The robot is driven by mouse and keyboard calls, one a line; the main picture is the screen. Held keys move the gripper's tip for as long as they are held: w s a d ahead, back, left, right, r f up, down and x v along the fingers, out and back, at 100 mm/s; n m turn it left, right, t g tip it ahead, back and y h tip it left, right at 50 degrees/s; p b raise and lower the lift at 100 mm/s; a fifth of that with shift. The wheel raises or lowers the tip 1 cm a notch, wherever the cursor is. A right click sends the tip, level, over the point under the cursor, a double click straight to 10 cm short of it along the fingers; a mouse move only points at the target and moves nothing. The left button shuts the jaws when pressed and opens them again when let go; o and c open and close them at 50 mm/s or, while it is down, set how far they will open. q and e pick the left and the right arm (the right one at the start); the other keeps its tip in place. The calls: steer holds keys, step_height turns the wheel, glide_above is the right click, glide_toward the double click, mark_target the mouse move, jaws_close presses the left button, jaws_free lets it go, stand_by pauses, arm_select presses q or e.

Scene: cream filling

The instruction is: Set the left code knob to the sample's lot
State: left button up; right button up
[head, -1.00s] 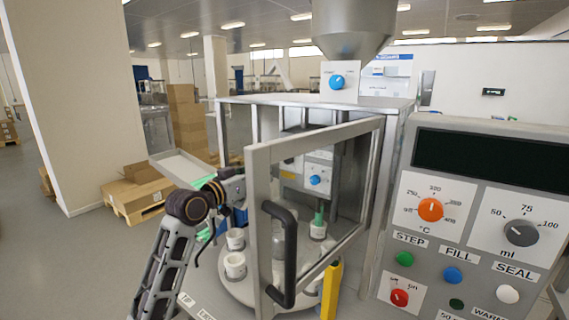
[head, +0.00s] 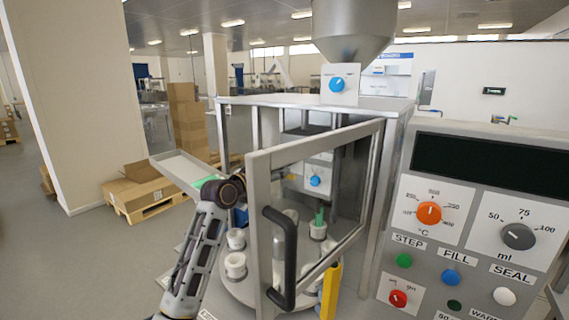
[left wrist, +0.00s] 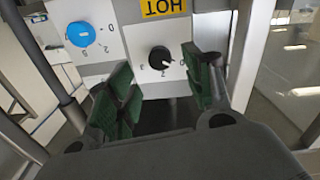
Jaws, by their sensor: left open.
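In the left wrist view, which is upside down, a black knob (left wrist: 160,57) with a white pointer line sits on a white numbered panel. A blue knob (left wrist: 81,34) is on a panel beside it. My left gripper (left wrist: 158,70) is open, its green-padded fingers on either side of the black knob and short of it; I cannot tell if they touch the panel. In the head view the blue knob (head: 315,181) shows inside the machine through the open door, while my left gripper and the black knob are hidden. My right gripper is not in view. No lot marking is readable.
The framed door (head: 345,200) with its black handle (head: 283,262) stands open beside my left arm. White cups (head: 235,266) stand on the round table below. A control panel (head: 480,225) is at the right. A yellow HOT label (left wrist: 164,8) sits above the black knob.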

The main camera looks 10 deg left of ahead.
arm_select(q)
steer(key=shift+p+x, duration=0.35)
steer(key=shift+x, duration=2.2)
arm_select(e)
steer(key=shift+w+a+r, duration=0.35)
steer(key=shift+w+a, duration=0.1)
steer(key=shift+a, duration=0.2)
arm_select(q)
steer(key=c, duration=1.1)
steer(key=shift+o, duration=0.2)
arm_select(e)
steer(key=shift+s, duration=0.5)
